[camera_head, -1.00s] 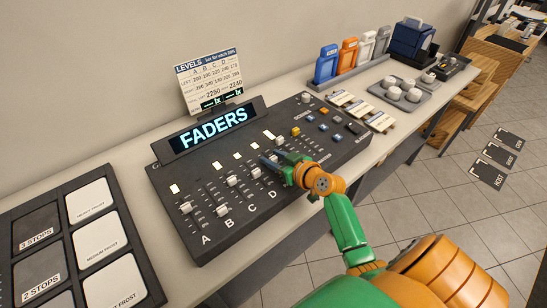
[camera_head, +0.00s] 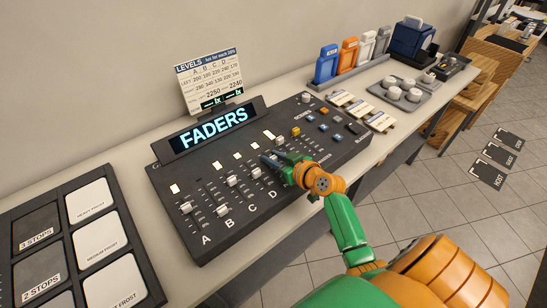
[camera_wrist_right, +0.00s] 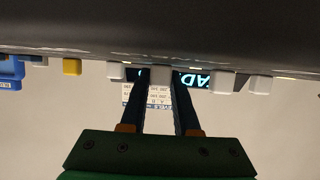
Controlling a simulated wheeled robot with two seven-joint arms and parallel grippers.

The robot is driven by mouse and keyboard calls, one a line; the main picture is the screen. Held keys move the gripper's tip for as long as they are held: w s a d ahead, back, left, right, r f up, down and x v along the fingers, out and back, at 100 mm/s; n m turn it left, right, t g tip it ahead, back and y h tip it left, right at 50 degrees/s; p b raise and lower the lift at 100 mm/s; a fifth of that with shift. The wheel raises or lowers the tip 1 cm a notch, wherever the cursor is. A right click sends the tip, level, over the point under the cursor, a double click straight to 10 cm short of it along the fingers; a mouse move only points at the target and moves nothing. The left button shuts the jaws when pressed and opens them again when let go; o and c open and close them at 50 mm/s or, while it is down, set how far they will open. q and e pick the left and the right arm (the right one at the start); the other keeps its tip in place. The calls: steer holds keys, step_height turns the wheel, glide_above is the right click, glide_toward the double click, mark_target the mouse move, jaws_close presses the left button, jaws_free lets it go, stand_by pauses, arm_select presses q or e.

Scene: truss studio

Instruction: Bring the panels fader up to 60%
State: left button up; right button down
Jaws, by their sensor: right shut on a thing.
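The dark fader console (camera_head: 215,236) lies on the counter, its display reading FADERS. White fader caps stand in the lettered strips; one cap (camera_head: 186,208) is in strip A and another (camera_head: 255,172) is near strip D. My right gripper (camera_head: 268,158) reaches in from the right, to the right of that cap. Its dark fingers are shut on a white fader cap, which shows between them in the right wrist view (camera_wrist_right: 160,75). In the head view the gripper hides this cap and its label, so I cannot read PANELS there. My left gripper is out of view.
A levels card (camera_head: 209,82) stands behind the console. Other caps flank the fingers, one (camera_wrist_right: 222,80) close beside them. Coloured buttons, including a yellow one (camera_head: 295,132), lie right of the gripper. A frost-panel tray (camera_head: 147,270) is at the left.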

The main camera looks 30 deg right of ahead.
mark_target(274, 158)
steer(key=shift+f, duration=0.1)
stand_by(0.5)
steer(key=shift+w+b, duration=0.3)
steer(key=shift+w, duration=0.2)
steer(key=c, duration=0.6)
jaws_free()
steer(key=shift+w, duration=0.1)
steer(key=shift+c, duration=0.2)
steer(key=v, duration=0.7)
